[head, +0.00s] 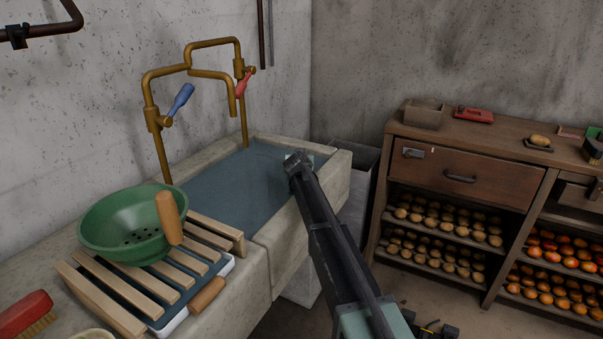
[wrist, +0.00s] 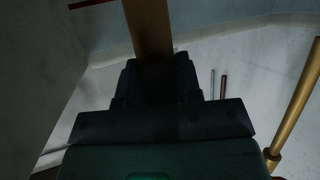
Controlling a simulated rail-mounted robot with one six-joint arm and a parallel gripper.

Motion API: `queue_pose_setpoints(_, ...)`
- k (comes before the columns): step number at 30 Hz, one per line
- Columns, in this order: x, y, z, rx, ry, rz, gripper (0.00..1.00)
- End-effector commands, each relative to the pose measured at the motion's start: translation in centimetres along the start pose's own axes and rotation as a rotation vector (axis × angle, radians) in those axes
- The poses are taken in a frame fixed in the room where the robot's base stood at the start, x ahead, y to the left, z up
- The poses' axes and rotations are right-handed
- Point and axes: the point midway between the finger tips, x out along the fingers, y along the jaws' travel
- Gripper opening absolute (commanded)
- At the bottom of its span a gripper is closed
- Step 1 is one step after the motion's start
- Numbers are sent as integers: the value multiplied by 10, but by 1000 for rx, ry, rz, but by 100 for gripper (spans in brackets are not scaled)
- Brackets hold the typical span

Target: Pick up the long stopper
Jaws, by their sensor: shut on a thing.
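My gripper (head: 296,163) reaches over the near right end of the stone sink (head: 330,178), above the blue-grey basin area (head: 245,180). In the wrist view, my dark gripper (wrist: 150,85) is shut on a long, straight, brownish-gold bar, which I take to be the long stopper (wrist: 150,28). The bar runs from between the jaws to the top edge of the picture. Its far end is out of view. In the head view the stopper is hidden by my gripper and arm, so I cannot tell whether it touches the sink.
Brass tap pipes (head: 160,140) with a blue lever (head: 180,101) and a red lever (head: 243,84) rise behind the sink. A green colander (head: 125,220) stands on a slatted wooden rack (head: 95,300) at left. A wooden cabinet (head: 465,165) stands at right.

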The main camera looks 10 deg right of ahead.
Motion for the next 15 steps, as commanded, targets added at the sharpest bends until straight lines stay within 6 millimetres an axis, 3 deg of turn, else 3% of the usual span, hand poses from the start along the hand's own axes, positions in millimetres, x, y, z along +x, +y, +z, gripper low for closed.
queue_pose_setpoints(8,-6,0,-14,0,0,0,0)
queue_pose_setpoints(11,-12,0,-29,0,0,0,0)
queue_pose_setpoints(15,-26,0,-64,0,0,0,0)
